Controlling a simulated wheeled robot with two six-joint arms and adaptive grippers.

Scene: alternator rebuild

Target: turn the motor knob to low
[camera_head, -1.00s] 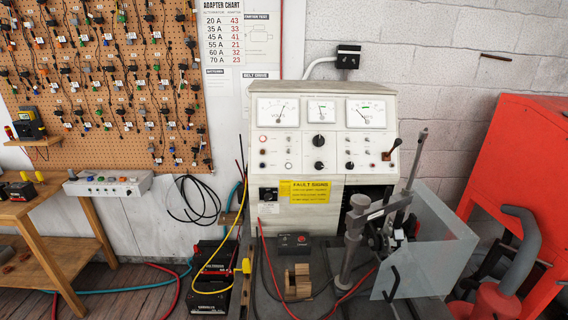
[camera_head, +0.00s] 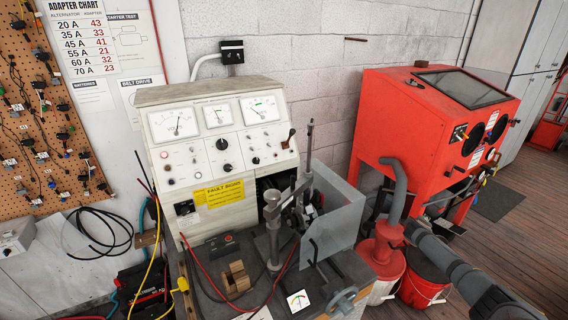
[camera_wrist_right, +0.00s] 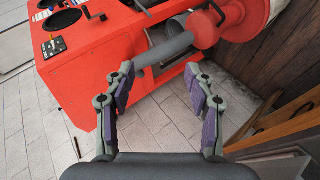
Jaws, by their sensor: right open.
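The beige test bench (camera_head: 215,120) stands against the wall left of centre in the head view. Its sloped panel has three meters on top and black knobs below, among them an upper knob (camera_head: 222,144) and a lower knob (camera_head: 228,168). The labels are too small to read, so I cannot tell which is the motor knob or its setting. My right gripper (camera_wrist_right: 159,72) is open and empty in the right wrist view, apart from the panel, which that view does not show. My left gripper is in neither current view.
A clear guard (camera_head: 338,215) and a grey post (camera_head: 272,232) stand before the bench's right side. A red blast cabinet (camera_head: 400,115) and a red vacuum (camera_head: 378,255) are to the right. Cables hang at the bench's left. Wooden floor is open at far right.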

